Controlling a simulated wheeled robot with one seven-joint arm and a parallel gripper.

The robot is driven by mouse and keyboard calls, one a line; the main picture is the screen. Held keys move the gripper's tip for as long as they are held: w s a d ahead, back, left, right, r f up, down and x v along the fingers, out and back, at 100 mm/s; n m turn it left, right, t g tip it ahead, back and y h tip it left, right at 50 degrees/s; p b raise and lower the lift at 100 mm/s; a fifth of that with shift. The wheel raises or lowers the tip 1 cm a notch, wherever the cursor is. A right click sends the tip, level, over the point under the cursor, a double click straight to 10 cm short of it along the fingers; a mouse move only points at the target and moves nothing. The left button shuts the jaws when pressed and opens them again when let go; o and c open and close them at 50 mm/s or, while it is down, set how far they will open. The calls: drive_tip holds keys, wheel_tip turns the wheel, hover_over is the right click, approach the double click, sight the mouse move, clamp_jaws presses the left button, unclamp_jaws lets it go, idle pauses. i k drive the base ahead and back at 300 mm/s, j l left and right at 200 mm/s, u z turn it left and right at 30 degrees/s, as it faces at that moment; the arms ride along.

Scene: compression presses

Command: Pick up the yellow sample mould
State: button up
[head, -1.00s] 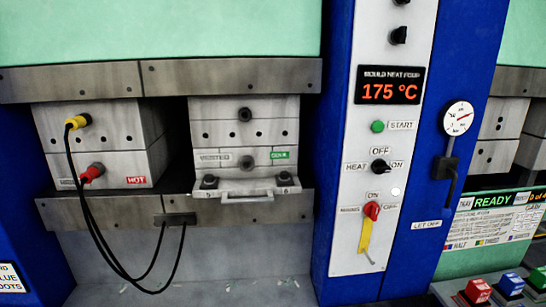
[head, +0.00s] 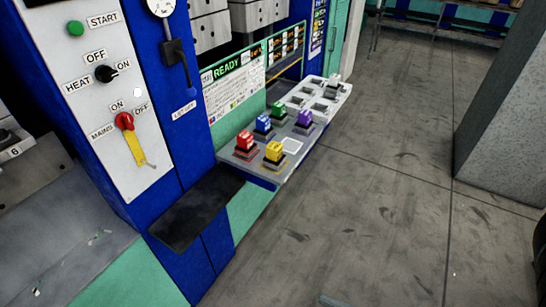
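The yellow sample mould (head: 274,152) stands upright at the near right corner of a grey shelf tray (head: 265,173) in the head view. A red mould (head: 245,142) is to its left, a blue one (head: 264,124) and a green one (head: 279,110) are behind it, and a purple one (head: 304,118) is behind it to the right. An empty white-outlined square (head: 292,145) lies just beside it on the right. My gripper is not in view.
A dark shelf (head: 197,207) juts from the blue press column at the front. A light rack with slots (head: 318,98) holds a white-grey piece (head: 334,81). A grey pillar (head: 505,110) stands at right. The concrete floor (head: 370,220) between is clear.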

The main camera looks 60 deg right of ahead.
sight(275, 158)
drive_tip(key=z, duration=1)
